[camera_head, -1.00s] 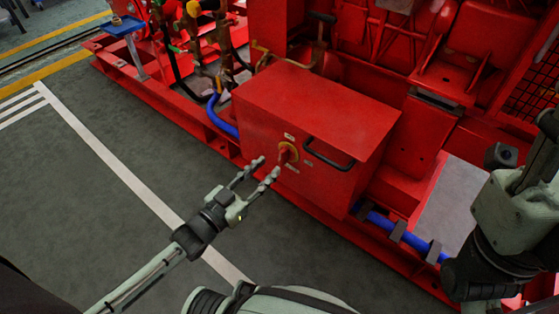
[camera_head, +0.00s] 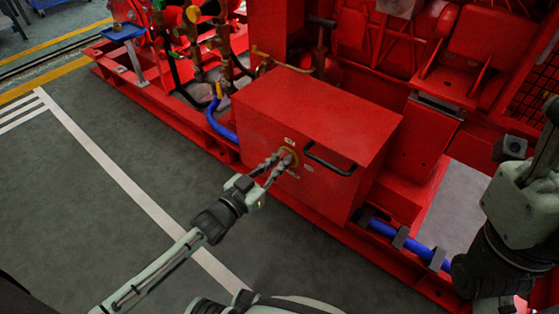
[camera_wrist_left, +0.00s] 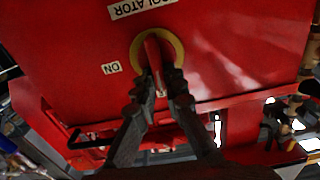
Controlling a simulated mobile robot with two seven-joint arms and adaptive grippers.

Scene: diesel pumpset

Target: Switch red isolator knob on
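The red isolator knob (camera_wrist_left: 153,58) sits on a round yellow plate on the front of a red box (camera_head: 310,115). In the left wrist view its handle bar points nearly straight down the picture, with the label ON to its left and a cut-off ISOLATOR label above. My left gripper (camera_head: 277,164) is at the knob and covers part of it in the head view. Its two fingertips (camera_wrist_left: 159,80) are drawn close together, one on each side of the handle. The right arm (camera_head: 515,220) shows at the right edge; its fingers are not visible.
A black handle (camera_head: 329,160) sticks out from the box front just right of the knob. A blue hose (camera_head: 218,120) runs left of the box and another blue pipe (camera_head: 405,240) lies low on the right. Grey floor (camera_head: 90,220) at left is clear.

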